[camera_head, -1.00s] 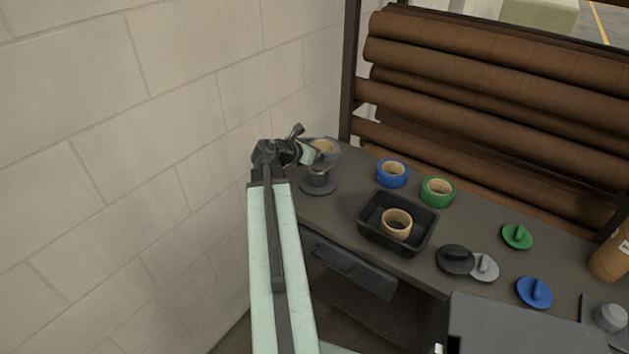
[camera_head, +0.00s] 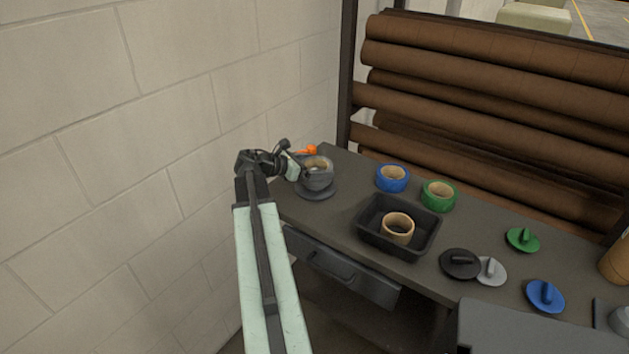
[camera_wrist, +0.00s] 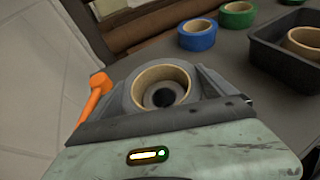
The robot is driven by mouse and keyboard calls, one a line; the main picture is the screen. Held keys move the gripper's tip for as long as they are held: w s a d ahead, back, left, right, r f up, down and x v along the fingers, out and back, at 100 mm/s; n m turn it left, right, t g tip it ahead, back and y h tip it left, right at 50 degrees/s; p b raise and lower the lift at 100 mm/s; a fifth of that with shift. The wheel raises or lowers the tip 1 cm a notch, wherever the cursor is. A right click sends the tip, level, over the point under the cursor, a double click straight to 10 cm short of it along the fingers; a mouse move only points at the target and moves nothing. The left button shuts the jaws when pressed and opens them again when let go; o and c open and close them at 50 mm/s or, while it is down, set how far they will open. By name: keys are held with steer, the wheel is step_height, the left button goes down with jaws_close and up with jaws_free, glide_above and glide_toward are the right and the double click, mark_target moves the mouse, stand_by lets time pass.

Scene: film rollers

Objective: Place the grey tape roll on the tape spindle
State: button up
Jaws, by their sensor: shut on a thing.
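The grey tape roll (camera_head: 318,180), with a tan core, sits low above the dark round base of the tape spindle (camera_head: 316,194) at the bench's left end. My gripper (camera_head: 303,169) is shut on the roll from the left. In the wrist view the roll's core (camera_wrist: 162,75) faces up, with the dark spindle post (camera_wrist: 160,95) showing inside it. The roll appears to be around the post. I cannot tell whether it touches the base.
An orange knob-ended piece (camera_head: 311,150) stands just behind the roll. Blue tape (camera_head: 392,184) and green tape (camera_head: 438,204) are to the right. A black tray (camera_head: 375,240) holds a tan-cored roll. Several coloured discs lie further right. A wall is close on the left.

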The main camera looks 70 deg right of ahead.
step_height(320, 180, down, 4)
steer(key=shift+r+b, duration=0.25)
steer(key=shift+b, duration=1)
steer(key=shift+r, duration=0.25)
steer(key=shift+f, duration=0.2)
steer(key=o, duration=1.3)
steer(key=shift+r, duration=0.15)
steer(key=shift+w+a+r+p, duration=0.2)
steer(key=shift+r+p, duration=0.05)
steer(key=shift+p, duration=0.15)
steer(key=p+v, duration=0.4)
steer(key=v, duration=0.7)
steer(key=shift+w+a, duration=0.1)
steer(key=shift+a, duration=0.1)
